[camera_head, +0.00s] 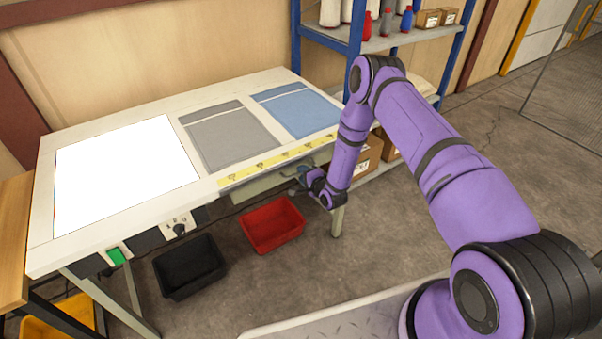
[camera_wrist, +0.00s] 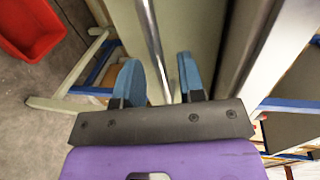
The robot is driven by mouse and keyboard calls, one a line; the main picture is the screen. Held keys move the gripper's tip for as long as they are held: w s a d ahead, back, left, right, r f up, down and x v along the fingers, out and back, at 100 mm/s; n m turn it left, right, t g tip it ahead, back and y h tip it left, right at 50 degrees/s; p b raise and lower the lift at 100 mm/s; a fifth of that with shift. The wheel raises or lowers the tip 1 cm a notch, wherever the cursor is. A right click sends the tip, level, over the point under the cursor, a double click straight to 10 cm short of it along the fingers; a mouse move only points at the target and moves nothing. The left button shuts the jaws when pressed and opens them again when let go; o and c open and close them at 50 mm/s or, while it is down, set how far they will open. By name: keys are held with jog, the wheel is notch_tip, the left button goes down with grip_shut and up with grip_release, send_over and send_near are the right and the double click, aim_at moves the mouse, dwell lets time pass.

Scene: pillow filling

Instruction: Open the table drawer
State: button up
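The table (camera_head: 150,215) stands at the left in the head view, with the grey-green drawer (camera_head: 262,187) under its front edge. The drawer looks shut or nearly so. My gripper (camera_head: 303,181) is at the right part of the drawer front. In the wrist view the drawer front (camera_wrist: 190,32) is a pale green panel, and a round metal handle bar (camera_wrist: 152,40) runs along it. My gripper (camera_wrist: 159,68) is open, with its blue fingers on either side of the bar. Gaps show between the bar and both fingers.
A red bin (camera_head: 272,224) and a black bin (camera_head: 189,267) stand on the floor below the table front. A blue-framed shelf (camera_head: 350,50) with spools and boxes stands behind my arm. Grey and blue cloth pieces lie on the tabletop. The floor before the drawer is partly clear.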

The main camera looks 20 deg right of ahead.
jog(key=shift+x, duration=1)
grip_shut()
jog(key=shift+s, duration=0.1)
